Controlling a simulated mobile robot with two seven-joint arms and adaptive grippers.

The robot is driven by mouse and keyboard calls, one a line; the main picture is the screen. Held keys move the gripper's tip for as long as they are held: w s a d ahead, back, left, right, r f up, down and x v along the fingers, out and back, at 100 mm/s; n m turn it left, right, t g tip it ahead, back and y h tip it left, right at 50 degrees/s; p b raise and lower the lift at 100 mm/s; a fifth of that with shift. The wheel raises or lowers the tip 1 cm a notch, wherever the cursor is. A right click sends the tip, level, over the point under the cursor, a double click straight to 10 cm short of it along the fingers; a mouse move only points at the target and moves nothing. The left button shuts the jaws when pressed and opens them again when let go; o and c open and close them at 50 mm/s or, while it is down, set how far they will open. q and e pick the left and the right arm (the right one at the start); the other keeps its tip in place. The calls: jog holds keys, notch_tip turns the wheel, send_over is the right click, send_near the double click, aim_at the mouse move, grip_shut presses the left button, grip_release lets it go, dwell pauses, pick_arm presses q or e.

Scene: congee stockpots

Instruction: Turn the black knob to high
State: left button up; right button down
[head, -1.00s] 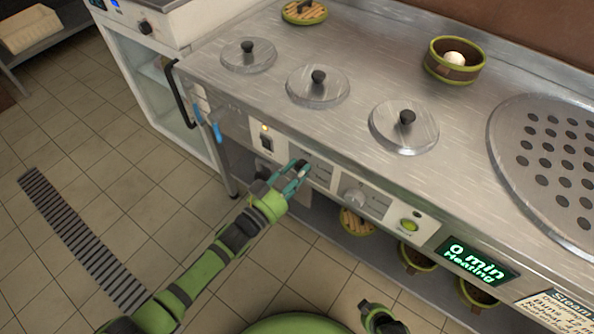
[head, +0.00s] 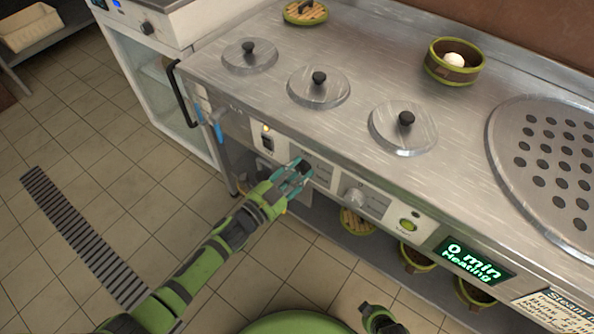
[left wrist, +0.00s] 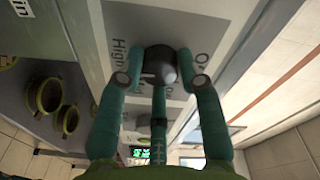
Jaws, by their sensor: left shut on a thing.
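The black knob (head: 304,165) is on the front panel of the steel counter. My left gripper (head: 297,174) is shut on it from the front, and its fingers hide part of the knob in the head view. I cannot tell clearly where the knob points.
A silver knob (head: 355,196), a green button (head: 408,225) and a display reading "0 min Heating" (head: 471,262) are further right on the panel. Several lidded pots are set in the countertop (head: 370,85). Baskets stand on the shelf below. The tiled floor at left is clear.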

pick_arm(q)
jog(key=shift+w+d+r+m, duration=0.1)
jog(key=shift+r+m, duration=0.2)
jog(key=shift+r, duration=0.05)
pick_arm(e)
jog(key=shift+s, duration=0.3)
pick_arm(q)
jog(key=o, duration=1.1)
jog(key=shift+o, duration=0.2)
jog(key=shift+f, duration=0.15)
jog(key=shift+f, duration=0.1)
pick_arm(e)
jog(key=shift+a, duration=0.1)
pick_arm(q)
jog(key=shift+s+a, duration=0.35)
jog(key=shift+s, duration=0.05)
jog(key=v, duration=1.1)
pick_arm(e)
jog(key=shift+w, duration=0.1)
